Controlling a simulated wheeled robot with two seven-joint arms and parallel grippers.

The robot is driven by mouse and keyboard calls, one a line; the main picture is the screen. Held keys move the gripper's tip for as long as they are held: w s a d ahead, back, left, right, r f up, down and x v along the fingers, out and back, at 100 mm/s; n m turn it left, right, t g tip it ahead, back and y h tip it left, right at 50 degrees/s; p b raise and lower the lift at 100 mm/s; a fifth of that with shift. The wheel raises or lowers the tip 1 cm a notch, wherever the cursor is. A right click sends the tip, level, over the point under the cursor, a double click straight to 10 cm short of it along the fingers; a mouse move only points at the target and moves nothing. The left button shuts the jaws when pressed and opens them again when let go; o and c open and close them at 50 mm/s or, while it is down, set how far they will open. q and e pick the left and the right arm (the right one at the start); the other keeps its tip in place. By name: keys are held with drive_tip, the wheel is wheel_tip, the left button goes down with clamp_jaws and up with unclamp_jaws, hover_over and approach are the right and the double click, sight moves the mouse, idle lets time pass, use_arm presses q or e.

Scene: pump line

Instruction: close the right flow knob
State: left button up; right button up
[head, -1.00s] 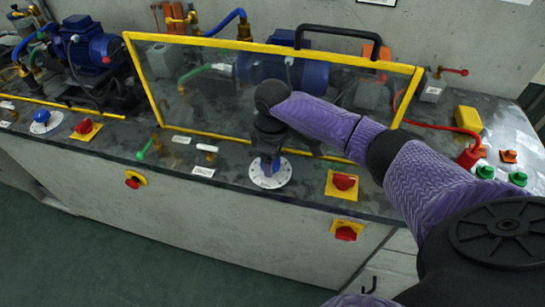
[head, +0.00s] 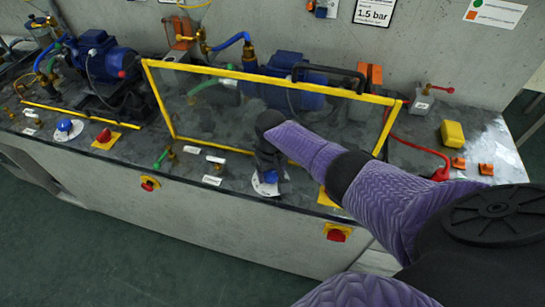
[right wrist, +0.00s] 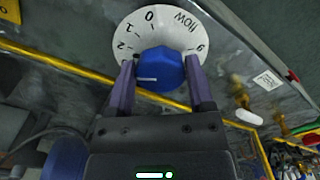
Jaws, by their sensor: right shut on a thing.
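The right flow knob (right wrist: 160,70) is blue and sits on a round white dial (right wrist: 205,60) with black numbers and the word FLOW. Its white pointer line lies toward the left in the right wrist view, away from the 0, on the side of the 2. In the head view the knob (head: 270,177) is partly hidden under my gripper, and the dial shows around it. My right gripper (right wrist: 160,85) is shut on the knob, one finger on each side. It comes down from above in the head view (head: 269,172). My left gripper is not in view.
A yellow-framed clear guard (head: 270,75) with a black handle stands just behind the knob. Another blue knob (head: 66,125) on a white dial is far left. A small green-handled valve (head: 161,158) is left of my gripper.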

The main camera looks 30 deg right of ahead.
drive_tip(key=m, duration=0.2)
drive_tip(key=m+p, duration=0.1)
drive_tip(key=shift+w+a+r+m, duration=0.1)
drive_tip(key=shift+a+m, duration=0.05)
drive_tip(key=shift+m, duration=0.25)
drive_tip(key=m+p, duration=0.1)
drive_tip(key=m, duration=0.2)
drive_tip(key=shift+m, duration=0.3)
drive_tip(key=m, duration=0.5)
drive_tip(key=shift+w+m, duration=0.15)
drive_tip(key=shift+m, duration=0.85)
drive_tip(key=shift+w, duration=0.1)
drive_tip(key=o, duration=1)
drive_tip(key=shift+o, duration=1.2)
